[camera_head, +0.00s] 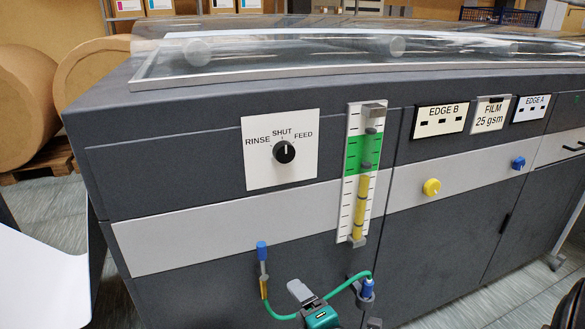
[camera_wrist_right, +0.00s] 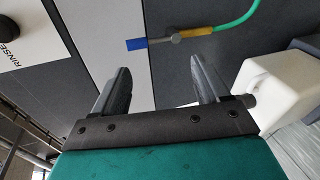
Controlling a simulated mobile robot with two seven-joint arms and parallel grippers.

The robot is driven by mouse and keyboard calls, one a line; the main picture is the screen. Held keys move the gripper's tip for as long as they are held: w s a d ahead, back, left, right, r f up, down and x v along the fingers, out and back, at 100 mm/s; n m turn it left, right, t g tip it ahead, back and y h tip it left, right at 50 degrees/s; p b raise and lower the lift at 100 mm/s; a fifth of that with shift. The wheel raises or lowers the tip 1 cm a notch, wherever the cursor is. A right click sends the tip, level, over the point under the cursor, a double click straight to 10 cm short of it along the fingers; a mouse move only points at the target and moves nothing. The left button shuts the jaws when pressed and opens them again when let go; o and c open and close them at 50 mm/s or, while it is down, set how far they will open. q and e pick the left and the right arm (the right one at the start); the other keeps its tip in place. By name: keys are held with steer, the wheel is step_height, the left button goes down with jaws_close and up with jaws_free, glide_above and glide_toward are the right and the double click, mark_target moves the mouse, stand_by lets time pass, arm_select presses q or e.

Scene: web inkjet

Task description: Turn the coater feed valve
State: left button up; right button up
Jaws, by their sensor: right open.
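The coater feed valve is a round black knob (camera_head: 284,151) on a white plate (camera_head: 262,178) marked RINSE, SHUT and FEED. Its white pointer line points up, at SHUT. My left gripper is not in view.
A green hose (camera_head: 347,284) runs near my right gripper from a blue-topped fitting (camera_head: 262,252). A level gauge (camera_head: 361,172) stands right of the plate. Yellow (camera_head: 431,187) and blue (camera_head: 518,162) knobs sit farther right. A white container (camera_wrist_right: 272,88) shows in the wrist view.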

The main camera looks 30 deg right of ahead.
steer(key=w+d+r+n+t+h, duration=0.1)
steer(key=w+d+r+n+t, duration=0.1)
steer(key=r+n, duration=0.3)
steer(key=w+d+r+n+t+h, duration=0.1)
steer(key=w+d+r+n+t, duration=0.1)
steer(key=r+n, duration=0.4)
steer(key=n+t, duration=0.3)
steer(key=n, duration=0.5)
glide_toward(286, 156)
steer(key=shift+h, duration=0.3)
steer(key=p+x, duration=0.2)
steer(key=x, duration=0.5)
steer(key=shift+w+a+p, duration=0.1)
steer(key=shift+w+p, duration=0.1)
steer(key=shift+p, duration=0.1)
steer(key=shift+w+r+m, duration=0.25)
steer(key=shift+w+m, duration=0.05)
steer(key=shift+w, duration=0.4)
steer(key=c, duration=1)
